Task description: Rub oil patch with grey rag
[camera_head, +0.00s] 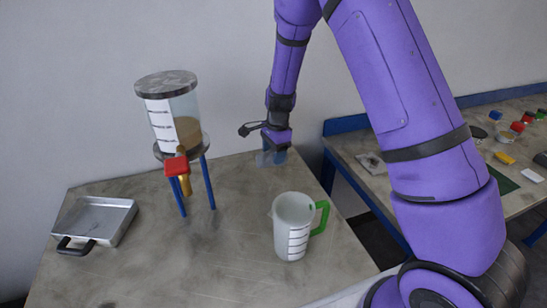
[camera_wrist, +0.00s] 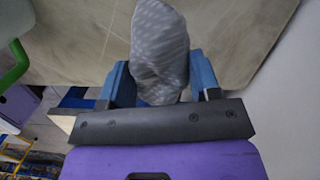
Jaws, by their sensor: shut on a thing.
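The grey rag (camera_wrist: 160,45) is a bunched, pale-speckled cloth between the blue fingers of my gripper (camera_wrist: 161,80) in the wrist view. The fingers are shut on it, and its free end sticks out past them over the table. In the head view my gripper (camera_head: 270,156) points down at the back edge of the grey worktable (camera_head: 150,262), near the wall. The rag is hard to tell apart from the fingers there, and I cannot tell whether it touches the tabletop. I cannot pick out a distinct oil patch; the tabletop shows only faint, uneven stains.
A clear vessel (camera_head: 184,107) on blue legs with a red-handled valve (camera_head: 176,166) stands left of my gripper. A jug with a green handle (camera_head: 293,226) stands in front. A metal pan (camera_head: 100,218) lies at left. A cluttered second table (camera_head: 375,187) is at right.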

